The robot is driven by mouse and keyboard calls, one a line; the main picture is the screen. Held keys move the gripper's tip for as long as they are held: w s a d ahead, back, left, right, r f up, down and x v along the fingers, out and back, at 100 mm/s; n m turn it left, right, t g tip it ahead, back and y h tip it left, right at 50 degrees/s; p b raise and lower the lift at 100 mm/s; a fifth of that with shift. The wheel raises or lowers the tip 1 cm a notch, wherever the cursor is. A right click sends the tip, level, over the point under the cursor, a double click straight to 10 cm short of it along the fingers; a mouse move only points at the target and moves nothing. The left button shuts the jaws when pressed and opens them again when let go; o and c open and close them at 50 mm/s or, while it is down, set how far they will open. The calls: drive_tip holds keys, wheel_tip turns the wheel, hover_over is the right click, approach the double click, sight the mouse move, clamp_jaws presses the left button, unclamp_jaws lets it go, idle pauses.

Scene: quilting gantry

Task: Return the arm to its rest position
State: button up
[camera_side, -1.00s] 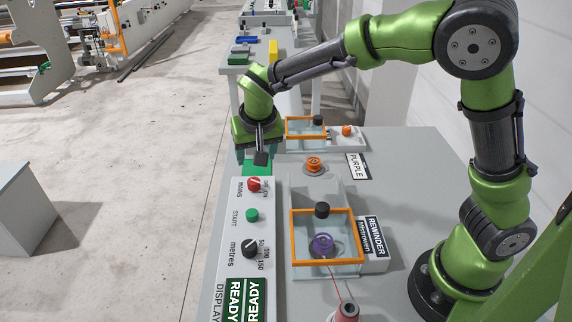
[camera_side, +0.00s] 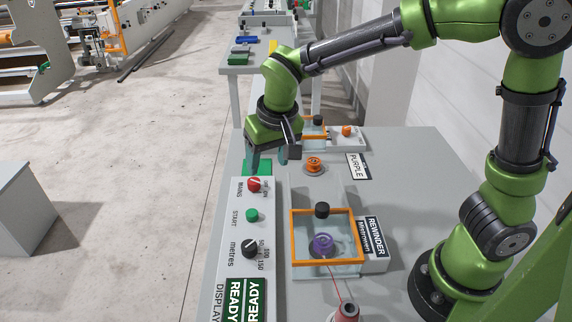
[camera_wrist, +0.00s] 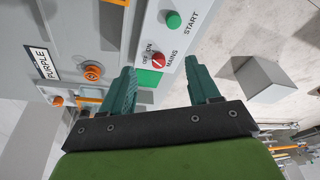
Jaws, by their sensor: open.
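My gripper (camera_side: 268,160) is at the far left part of the bench in the side view, above the green patch beside the control panel. In the wrist view its two teal fingers (camera_wrist: 163,88) are spread apart with nothing between them. The red mains knob (camera_wrist: 158,60) lies beyond the fingertips, apart from them. In the side view the fingers are partly hidden by the wrist.
The control panel (camera_side: 233,210) has a red knob, a green start button (camera_side: 252,215) and a black metres knob (camera_side: 249,249). The rewinder's orange-framed cover (camera_side: 293,240) stands to the right, over a purple spool (camera_side: 321,243). An orange spool (camera_side: 314,165) sits on the bench. A grey box (camera_side: 22,215) stands on the floor.

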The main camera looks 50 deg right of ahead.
drive_tip(key=s+d+r+t+y, duration=0.1)
drive_tip(key=s+d+r+t, duration=0.1)
drive_tip(key=s, duration=0.5)
drive_tip(key=s+d+r+t+y, duration=0.1)
drive_tip(key=s+d+r+t, duration=0.1)
drive_tip(key=s+d+r, duration=0.3)
drive_tip(key=s, duration=0.3)
drive_tip(key=shift+s+d+m, duration=0.25)
drive_tip(key=shift+d+m, duration=0.05)
drive_tip(key=shift+d, duration=0.1)
drive_tip(key=shift+r, duration=0.1)
drive_tip(key=shift+c, duration=0.2)
